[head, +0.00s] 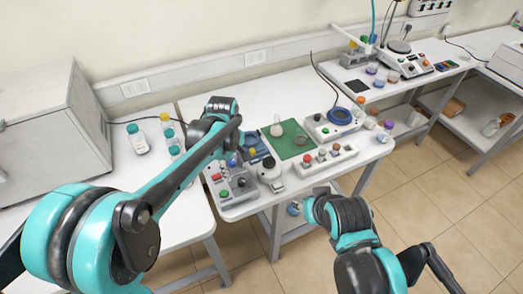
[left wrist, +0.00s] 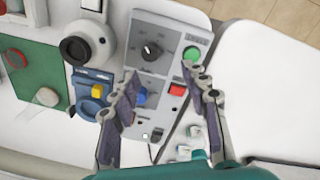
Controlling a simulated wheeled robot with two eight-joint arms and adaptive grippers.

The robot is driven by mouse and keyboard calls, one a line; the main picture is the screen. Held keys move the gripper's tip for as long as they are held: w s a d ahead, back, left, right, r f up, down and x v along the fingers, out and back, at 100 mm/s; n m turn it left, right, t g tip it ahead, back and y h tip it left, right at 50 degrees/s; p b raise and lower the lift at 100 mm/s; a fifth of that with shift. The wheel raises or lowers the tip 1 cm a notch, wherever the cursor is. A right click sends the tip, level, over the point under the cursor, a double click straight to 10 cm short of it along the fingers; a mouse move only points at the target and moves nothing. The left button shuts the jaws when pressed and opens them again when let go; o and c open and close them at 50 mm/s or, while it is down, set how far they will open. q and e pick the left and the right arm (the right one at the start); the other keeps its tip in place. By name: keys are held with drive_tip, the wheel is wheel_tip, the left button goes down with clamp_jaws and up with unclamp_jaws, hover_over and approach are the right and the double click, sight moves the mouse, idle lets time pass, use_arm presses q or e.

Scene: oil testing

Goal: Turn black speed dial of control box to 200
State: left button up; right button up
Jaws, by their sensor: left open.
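The control box (left wrist: 181,60) is a light grey box with a darker panel. It carries the black speed dial (left wrist: 151,50), a green button (left wrist: 192,54), a red button (left wrist: 177,89) and a blue knob. In the head view the control box (head: 239,191) stands near the front edge of the middle table, partly hidden by my left arm. My left gripper (left wrist: 158,90) is open and empty above the box, its fingers on either side of the lower panel. The dial lies beyond the fingertips, apart from them. The dial's number marks are too small to read. My right gripper is not clearly seen.
A white round-headed device (head: 269,172) stands beside the control box. Capped bottles (head: 138,138) and a large grey cabinet (head: 50,115) are at left.

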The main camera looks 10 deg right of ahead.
sight(241, 180)
use_arm(q)
drive_tip(key=shift+w+d, duration=0.45)
drive_tip(key=shift+d, duration=0.25)
drive_tip(key=shift+d+f, duration=0.2)
drive_tip(key=shift+f, duration=0.05)
wheel_tip(241, 180, down, 7)
drive_tip(key=shift+f+b, duration=0.1)
drive_tip(key=shift+b, duration=0.8)
clamp_jaws()
